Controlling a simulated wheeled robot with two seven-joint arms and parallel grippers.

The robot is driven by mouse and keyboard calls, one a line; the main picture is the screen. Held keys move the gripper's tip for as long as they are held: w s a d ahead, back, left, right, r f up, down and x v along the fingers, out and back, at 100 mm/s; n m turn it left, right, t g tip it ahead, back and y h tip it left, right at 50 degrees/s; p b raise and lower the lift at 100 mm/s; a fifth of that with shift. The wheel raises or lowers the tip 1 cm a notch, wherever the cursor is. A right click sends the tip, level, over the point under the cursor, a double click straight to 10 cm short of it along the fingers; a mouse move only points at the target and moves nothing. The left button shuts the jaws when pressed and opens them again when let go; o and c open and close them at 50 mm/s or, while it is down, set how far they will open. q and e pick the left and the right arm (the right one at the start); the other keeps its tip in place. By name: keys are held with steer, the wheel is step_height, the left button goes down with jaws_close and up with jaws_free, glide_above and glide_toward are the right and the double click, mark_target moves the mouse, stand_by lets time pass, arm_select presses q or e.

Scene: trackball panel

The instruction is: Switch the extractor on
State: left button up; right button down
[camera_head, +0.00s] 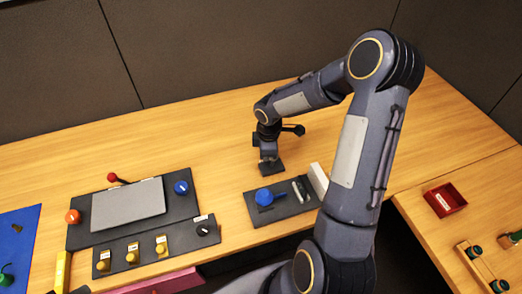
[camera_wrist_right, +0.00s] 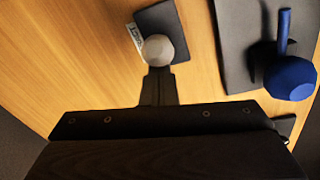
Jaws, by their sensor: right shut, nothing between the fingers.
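A small dark plate with a white label (camera_wrist_right: 136,38) and a pale round knob (camera_wrist_right: 158,49) shows in the right wrist view; the label is too small to read surely. My right gripper (camera_wrist_right: 158,88) is shut and empty, its fingertips right at the knob's near side. I cannot tell whether they touch it. In the head view the right gripper (camera_head: 266,158) points down over the small dark plate (camera_head: 275,171) and hides the knob. My left gripper is out of view.
Close by lies a dark panel (camera_head: 252,212) with a blue ball-shaped control (camera_head: 264,196) and a white block (camera_head: 318,178). At left are a dark panel with a grey pad (camera_head: 128,204), an orange knob (camera_head: 72,216) and yellow knobs (camera_head: 162,246). A red tray (camera_head: 446,199) stands right.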

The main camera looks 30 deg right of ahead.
steer(key=shift+s+d+r, duration=0.1)
steer(key=shift+d+r, duration=0.05)
steer(key=shift+d, duration=0.35)
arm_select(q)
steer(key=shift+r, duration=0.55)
arm_select(e)
steer(key=shift+s+d, duration=0.15)
steer(key=shift+d, duration=0.35)
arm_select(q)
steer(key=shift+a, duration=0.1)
arm_select(e)
steer(key=shift+d, duration=0.1)
arm_select(q)
steer(key=shift+p, duration=0.3)
